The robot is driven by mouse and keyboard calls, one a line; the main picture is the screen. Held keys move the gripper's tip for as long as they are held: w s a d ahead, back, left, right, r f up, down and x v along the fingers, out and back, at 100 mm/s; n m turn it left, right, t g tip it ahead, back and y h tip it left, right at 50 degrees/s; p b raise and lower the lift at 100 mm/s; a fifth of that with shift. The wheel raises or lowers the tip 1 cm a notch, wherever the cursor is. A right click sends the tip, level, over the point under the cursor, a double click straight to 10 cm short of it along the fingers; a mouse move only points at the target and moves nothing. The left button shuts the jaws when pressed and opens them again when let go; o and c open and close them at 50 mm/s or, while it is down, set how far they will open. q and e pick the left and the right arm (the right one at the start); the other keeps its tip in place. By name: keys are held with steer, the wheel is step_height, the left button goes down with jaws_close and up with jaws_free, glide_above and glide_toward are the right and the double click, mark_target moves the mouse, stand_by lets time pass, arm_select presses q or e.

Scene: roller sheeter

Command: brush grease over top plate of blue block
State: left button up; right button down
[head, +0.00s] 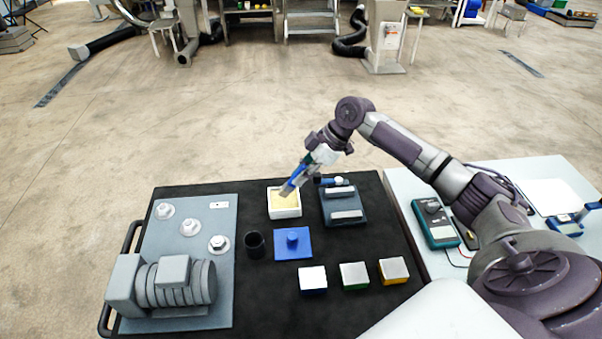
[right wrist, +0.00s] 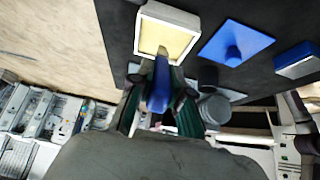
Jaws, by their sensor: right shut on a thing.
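My right gripper (head: 308,167) is shut on a blue-handled brush (right wrist: 159,84) and points down at the white tray (head: 285,213) of yellow grease (head: 286,198). The brush tip is over or in the grease; I cannot tell whether it touches. The tray also shows in the right wrist view (right wrist: 146,30). The blue block (head: 313,290) has a pale top plate (head: 312,276) and stands in the front row on the black table, apart from the brush. Its edge shows at the right of the right wrist view (right wrist: 298,65). My left gripper is not in view.
A blue plate with a knob (head: 292,243) lies between the tray and the blue block. Green (head: 355,276) and yellow (head: 394,271) blocks stand to its right. A black cup (head: 255,244), a grey stand (head: 343,205) and a motor unit (head: 165,282) are nearby.

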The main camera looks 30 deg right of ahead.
steer(key=shift+f+b, duration=0.3)
steer(key=shift+f, duration=0.3)
stand_by(0.8)
steer(key=shift+s+f, duration=0.1)
steer(key=shift+f, duration=0.05)
stand_by(1.1)
steer(key=shift+p, duration=0.3)
step_height(320, 180, up, 2)
steer(key=shift+r+p, duration=0.1)
steer(key=shift+p, duration=0.75)
step_height(320, 180, up, 5)
steer(key=p, duration=0.4)
steer(key=shift+a, duration=0.1)
